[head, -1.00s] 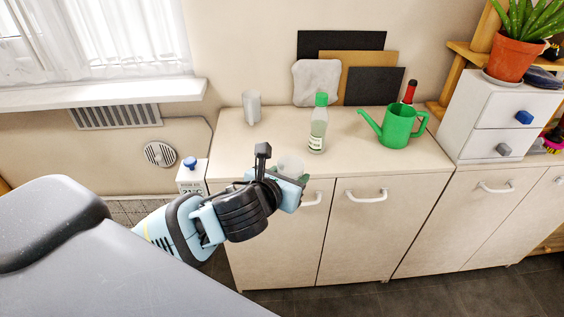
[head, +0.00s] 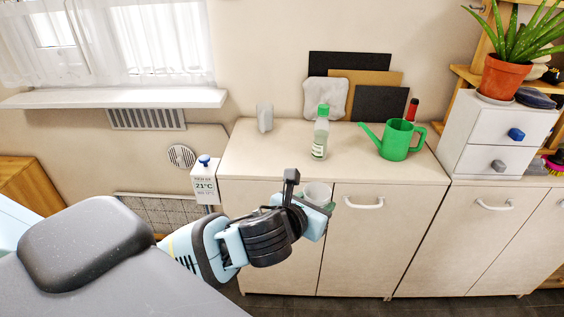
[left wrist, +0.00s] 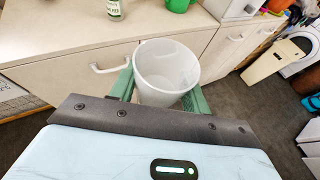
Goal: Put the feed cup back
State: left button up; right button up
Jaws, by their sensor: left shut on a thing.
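A translucent white cup (head: 316,190) is held in my left gripper (head: 322,206), in front of the cabinet doors and nearer to me than the worktop. In the left wrist view the cup (left wrist: 166,66) is between the two green fingers (left wrist: 160,92), its open rim facing up; it looks empty. The gripper is shut on it. The cup's lower part is hidden in the head view. My right gripper is not in view.
The worktop (head: 280,160) bears a grey-white upright object (head: 264,118), a green-capped bottle (head: 320,135) and a green watering can (head: 396,140). A white drawer unit (head: 490,135) with a potted plant (head: 503,75) stands right. The worktop's front left is bare.

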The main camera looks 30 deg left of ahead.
pick_arm(q)
jog(key=shift+w+a+r, duration=0.1)
jog(key=shift+w+a, duration=0.1)
jog(key=shift+w, duration=0.15)
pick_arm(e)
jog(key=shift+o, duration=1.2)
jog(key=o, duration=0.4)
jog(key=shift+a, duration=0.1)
pick_arm(q)
jog(key=w+a+r+n+g+y, duration=0.1)
jog(key=w+a+n+g+y, duration=0.1)
jog(key=w+a+n+y, duration=0.7)
jog(key=w+a+f+n+g+y, duration=0.1)
jog(key=w+a+f+n+g, duration=0.1)
jog(key=a+f, duration=0.6)
jog(key=shift+w+a+f+g+y, duration=0.4)
jog(key=shift+w+a+g, duration=0.15)
jog(key=shift+w+g, duration=0.3)
